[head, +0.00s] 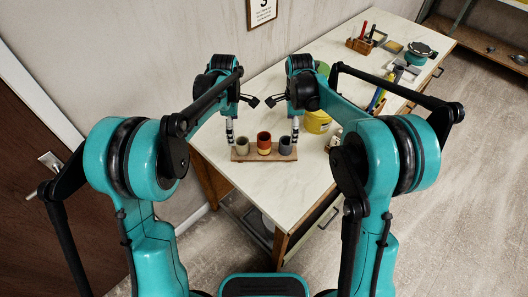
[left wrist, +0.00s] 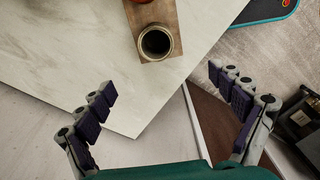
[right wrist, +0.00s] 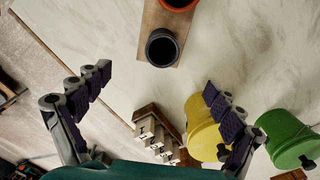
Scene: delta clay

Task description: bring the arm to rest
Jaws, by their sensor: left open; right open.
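My left gripper (head: 230,136) is at the left end of a wooden board (head: 265,155) on the table. It is open and empty; its spread fingers (left wrist: 168,108) show in the left wrist view, with an olive-grey cup (left wrist: 155,42) beyond them. My right gripper (head: 295,134) is at the board's right end. It is open and empty too; its fingers (right wrist: 160,92) show in the right wrist view, with a dark grey cup (right wrist: 162,47) beyond them.
The pale table (head: 305,190) is clear in front of the board. A yellow tub (right wrist: 205,128) and a green tub (right wrist: 288,138) stand right of my right gripper. Several tools, boxes and a teal device (head: 418,54) occupy the table's far end. A wall is at the left.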

